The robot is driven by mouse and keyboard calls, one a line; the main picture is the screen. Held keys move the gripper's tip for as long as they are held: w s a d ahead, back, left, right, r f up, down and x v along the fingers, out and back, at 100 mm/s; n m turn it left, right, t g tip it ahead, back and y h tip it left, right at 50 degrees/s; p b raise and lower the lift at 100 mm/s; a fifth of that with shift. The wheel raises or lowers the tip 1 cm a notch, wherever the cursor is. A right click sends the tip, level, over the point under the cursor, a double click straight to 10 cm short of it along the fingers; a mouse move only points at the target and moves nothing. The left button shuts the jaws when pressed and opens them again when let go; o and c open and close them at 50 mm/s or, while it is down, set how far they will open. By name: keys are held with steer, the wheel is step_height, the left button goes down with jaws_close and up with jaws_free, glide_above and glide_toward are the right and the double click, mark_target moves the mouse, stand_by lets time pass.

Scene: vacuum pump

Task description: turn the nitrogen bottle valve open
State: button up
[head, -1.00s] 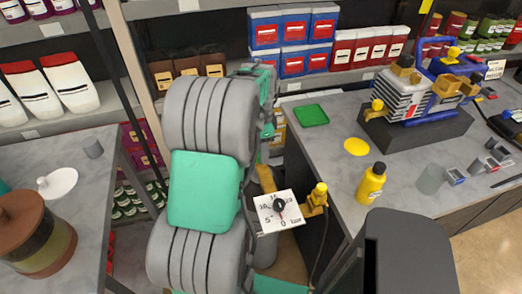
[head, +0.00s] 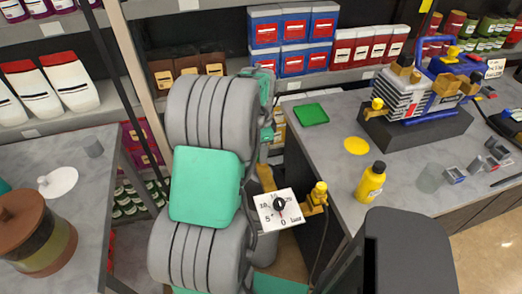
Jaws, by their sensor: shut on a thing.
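A square white pressure gauge (head: 278,210) marked in bar, with a dark centre knob, faces up just right of my arm. A yellow fitting (head: 318,195) sits at its right, with a thin hose hanging down. A brass-coloured part (head: 266,178) shows behind the gauge. A grey cylinder below the gauge (head: 264,246), perhaps the nitrogen bottle, is mostly covered by my grey and teal arm. The bottle's valve cannot be made out. My gripper is hidden behind my arm, so its hold does not show.
The right bench (head: 320,140) carries a green tray (head: 311,114), a yellow disc (head: 356,146), a yellow bottle (head: 371,182) and a pump (head: 427,95) on a dark base. The left bench (head: 98,205) holds a brown-lidded jar (head: 36,235). Stocked shelves stand behind. The gap between the benches is narrow.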

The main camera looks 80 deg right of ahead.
jaws_close()
steer(key=shift+n, duration=0.3)
steer(key=n, duration=0.8)
steer(key=shift+n, duration=0.3)
steer(key=n, duration=0.4)
steer(key=shift+r+n+b, duration=0.1)
steer(key=shift+n+b, duration=0.2)
steer(key=shift+n, duration=2)
steer(key=shift+d, duration=0.1)
